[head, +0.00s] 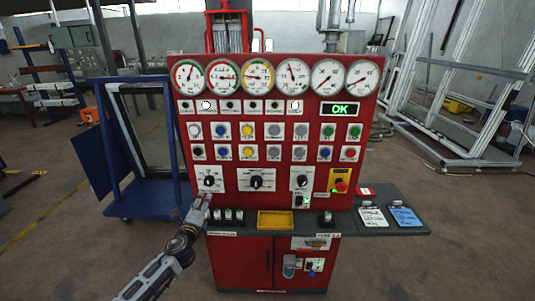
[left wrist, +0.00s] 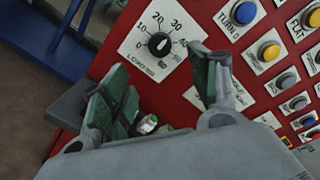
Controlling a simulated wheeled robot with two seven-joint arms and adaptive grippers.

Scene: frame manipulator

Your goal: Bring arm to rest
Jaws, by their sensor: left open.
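My left arm comes in from the lower left of the head view. Its left gripper (head: 203,203) is in front of the lower left of the red control panel (head: 285,200), near the left black rotary knob (head: 209,181). In the left wrist view the left gripper (left wrist: 157,80) has its two green-padded fingers apart, with nothing held between them. The knob (left wrist: 159,44), on its white numbered dial plate, shows beyond the fingertips, apart from them. My right gripper is in neither view.
A grey ledge (head: 374,222) with a yellow tray (head: 275,229) and small switches juts out below the panel. A blue-framed cart (head: 155,198) stands left of the panel. Metal frames (head: 470,120) stand at the right. The floor in front is open.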

